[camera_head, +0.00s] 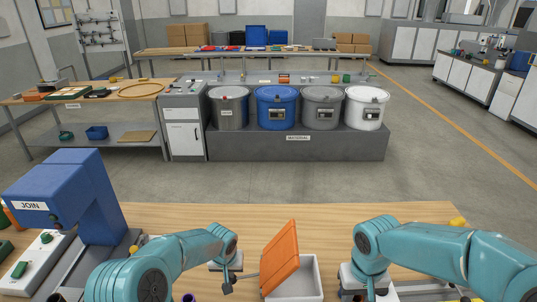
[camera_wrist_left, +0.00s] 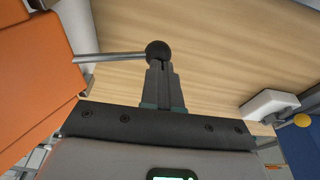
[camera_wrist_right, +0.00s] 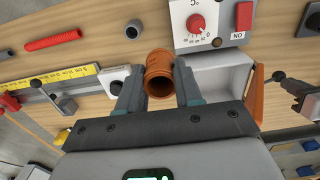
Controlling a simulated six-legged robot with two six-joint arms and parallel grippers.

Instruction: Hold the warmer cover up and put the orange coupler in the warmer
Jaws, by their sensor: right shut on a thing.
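The warmer is a white open box (camera_head: 311,281) with an orange cover (camera_head: 281,257) tilted up at its left side. A thin rod with a black ball knob (camera_wrist_left: 157,50) sticks out from the cover. My left gripper (camera_wrist_left: 160,66) has its fingers close together with their tips at the knob; I cannot tell how firmly they touch it. My right gripper (camera_wrist_right: 157,88) is shut on the orange coupler (camera_wrist_right: 159,66), a short hollow ring, beside the warmer's open box (camera_wrist_right: 222,78). In the head view the right fingers and the coupler are out of sight.
A panel with a red dial (camera_wrist_right: 197,22) adjoins the warmer. A blue JOIN machine (camera_head: 75,195) stands at the left. Bench behind the warmer is clear.

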